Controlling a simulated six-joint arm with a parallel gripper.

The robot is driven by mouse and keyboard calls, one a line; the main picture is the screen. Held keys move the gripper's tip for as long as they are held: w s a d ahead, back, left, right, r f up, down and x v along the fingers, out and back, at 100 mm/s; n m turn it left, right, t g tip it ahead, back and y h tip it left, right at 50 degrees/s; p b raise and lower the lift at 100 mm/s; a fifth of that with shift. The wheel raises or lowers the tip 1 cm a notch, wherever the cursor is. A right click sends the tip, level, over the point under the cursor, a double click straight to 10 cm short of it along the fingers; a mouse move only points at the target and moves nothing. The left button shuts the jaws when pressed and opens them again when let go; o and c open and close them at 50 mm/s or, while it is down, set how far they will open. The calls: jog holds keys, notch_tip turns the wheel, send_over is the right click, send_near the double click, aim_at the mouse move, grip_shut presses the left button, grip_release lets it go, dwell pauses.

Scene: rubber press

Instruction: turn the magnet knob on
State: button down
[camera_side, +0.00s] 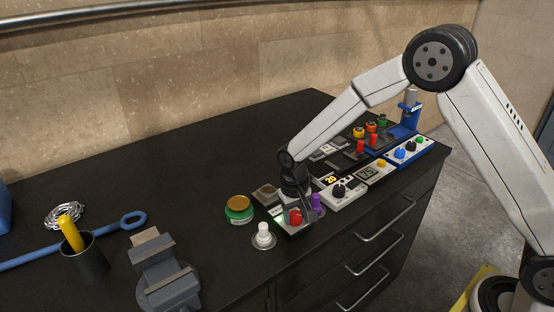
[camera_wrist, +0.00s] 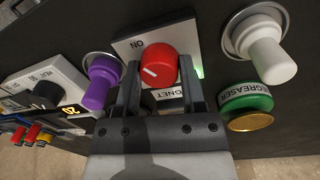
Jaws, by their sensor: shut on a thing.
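The magnet knob is a round red knob (camera_wrist: 152,64) with a white pointer line, on a light panel (camera_wrist: 187,37). In the wrist view the word ON is on the panel above it, and part of the word MAGNET shows below it. In the side view the red knob (camera_side: 295,216) is at the front of the bench. My gripper (camera_wrist: 152,80) comes from the bottom of the wrist view, with one finger at each side of the knob, shut on it. In the side view my gripper (camera_side: 298,207) partly hides the panel.
A purple knob (camera_wrist: 101,82) and a white knob (camera_wrist: 266,55) stand close on either side of the panel. A green degreaser jar (camera_wrist: 247,104) is near my right finger. More control boxes (camera_side: 376,171) run along the bench. A vise (camera_side: 166,272) stands at the front left.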

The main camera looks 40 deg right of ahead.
aim_at(297, 215)
jog(key=shift+c, duration=1)
grip_release()
jog(key=shift+w+a+r, duration=0.1)
jog(key=shift+a+r, duration=0.05)
jog(key=shift+r, duration=1.8)
jog(key=shift+a+r, duration=0.1)
jog(key=shift+r, duration=1.85)
jog(key=shift+s+d+r, duration=0.15)
jog(key=shift+s+d, duration=0.1)
jog(key=shift+s, duration=0.1)
jog(key=s+d+n+t, duration=0.1)
jog(key=s+d, duration=0.2)
jog(key=s, duration=0.5)
jog(key=s+d+n+t, duration=0.1)
jog(key=s+d, duration=0.2)
jog(key=s, duration=0.6)
jog(key=shift+s+d+t+y, duration=0.15)
jog(key=shift+d+t+y, duration=0.15)
jog(key=shift+t, duration=0.1)
